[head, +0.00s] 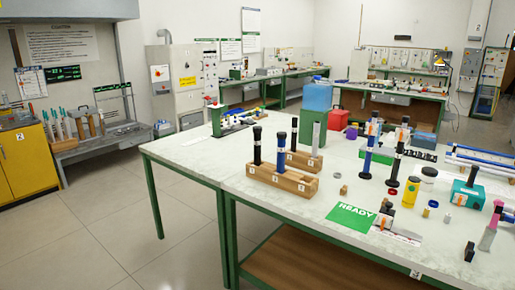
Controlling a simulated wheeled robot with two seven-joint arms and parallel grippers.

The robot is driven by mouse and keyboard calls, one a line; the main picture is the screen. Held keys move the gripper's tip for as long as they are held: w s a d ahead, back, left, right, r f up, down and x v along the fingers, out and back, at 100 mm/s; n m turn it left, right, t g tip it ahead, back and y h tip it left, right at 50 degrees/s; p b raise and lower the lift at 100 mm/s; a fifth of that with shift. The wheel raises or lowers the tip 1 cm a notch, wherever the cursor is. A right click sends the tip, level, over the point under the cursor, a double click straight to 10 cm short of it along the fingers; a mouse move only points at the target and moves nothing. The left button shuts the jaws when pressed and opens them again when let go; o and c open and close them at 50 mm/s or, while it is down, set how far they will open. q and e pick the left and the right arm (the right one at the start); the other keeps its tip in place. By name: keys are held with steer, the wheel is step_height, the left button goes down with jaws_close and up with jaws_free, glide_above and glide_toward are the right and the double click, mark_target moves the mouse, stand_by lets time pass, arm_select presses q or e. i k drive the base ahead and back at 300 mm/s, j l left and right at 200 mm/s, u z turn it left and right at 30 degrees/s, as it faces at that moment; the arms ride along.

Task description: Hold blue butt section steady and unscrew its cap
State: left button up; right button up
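A wooden block rack (283,184) with numbered tags stands on the pale table. A black rod (257,146) and a dark blue rod with a dark top (281,153) stand upright in it. I cannot tell which of the two blue rods is the butt section. The tops look seated on the rods, but threads are too small to make out. Neither of my grippers is in view, and nothing is seen touching the rods.
Behind the rack stand a second wooden block (304,160) and a blue-topped box (317,97). A black rod (396,163), a yellow bottle (411,192) and several small parts crowd the right. A green READY mat (351,217) lies near the front edge.

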mark_target(281, 143)
steer(key=i+l+z, duration=0.15)
steer(key=z, duration=0.25)
steer(key=i+l+z, duration=0.1)
steer(key=i+z, duration=0.4)
steer(key=z, duration=0.3)
steer(key=u, duration=1.3)
steer(key=l+u, duration=0.25)
steer(key=l, duration=0.15)
steer(key=i, duration=0.05)
